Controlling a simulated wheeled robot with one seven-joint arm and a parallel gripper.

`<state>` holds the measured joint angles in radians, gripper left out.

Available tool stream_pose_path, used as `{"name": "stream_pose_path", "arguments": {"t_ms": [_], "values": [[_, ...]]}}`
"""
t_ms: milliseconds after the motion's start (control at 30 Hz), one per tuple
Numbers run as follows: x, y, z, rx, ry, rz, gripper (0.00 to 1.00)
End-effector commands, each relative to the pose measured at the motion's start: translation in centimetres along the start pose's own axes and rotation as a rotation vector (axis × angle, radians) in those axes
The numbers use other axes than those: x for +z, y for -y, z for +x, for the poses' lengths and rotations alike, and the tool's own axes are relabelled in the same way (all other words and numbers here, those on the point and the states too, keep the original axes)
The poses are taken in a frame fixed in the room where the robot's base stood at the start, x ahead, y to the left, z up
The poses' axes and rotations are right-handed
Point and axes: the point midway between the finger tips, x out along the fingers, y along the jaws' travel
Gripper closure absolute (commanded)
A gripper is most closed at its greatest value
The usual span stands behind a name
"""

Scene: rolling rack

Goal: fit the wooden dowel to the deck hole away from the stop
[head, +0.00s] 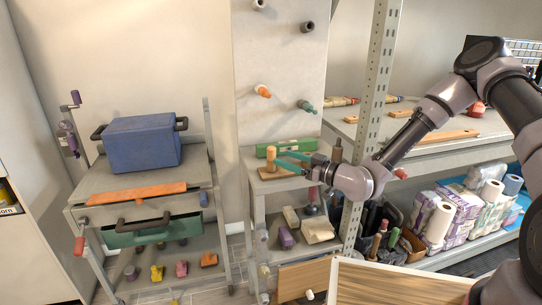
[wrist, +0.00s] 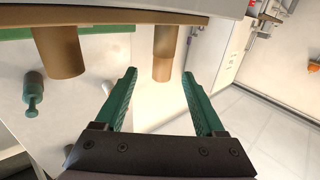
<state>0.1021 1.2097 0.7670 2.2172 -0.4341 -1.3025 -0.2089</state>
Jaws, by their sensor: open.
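My gripper (head: 290,160) has two green fingers and reaches left over the small middle stand; in the wrist view the fingers (wrist: 160,90) are spread apart with nothing between them. A tan wooden dowel (head: 271,157) stands upright on a wooden board, just past the fingertips. In the wrist view a tan cylinder (wrist: 165,50) shows beyond the fingertips, roughly between them, not touching. A second tan upright cylinder (head: 338,151) stands behind the gripper; another one shows at the wrist view's left (wrist: 60,52). I cannot make out the deck hole or the stop.
A green level (head: 287,147) lies behind the board. A cart (head: 80,216) at left carries a blue box (head: 142,142) and an orange bar (head: 130,195). Pegs (head: 262,91) stick out of the panel above. A rack upright (head: 375,90) stands close to my arm.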

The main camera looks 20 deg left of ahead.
Motion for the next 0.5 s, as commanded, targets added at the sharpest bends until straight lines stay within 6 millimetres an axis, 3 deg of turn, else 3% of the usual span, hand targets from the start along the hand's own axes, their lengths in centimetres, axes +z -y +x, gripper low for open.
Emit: {"name": "stream_pose_path", "arguments": {"t_ms": [500], "values": [[0.1, 0.4, 5.7, 0.000, 0.000, 0.000, 0.29]]}}
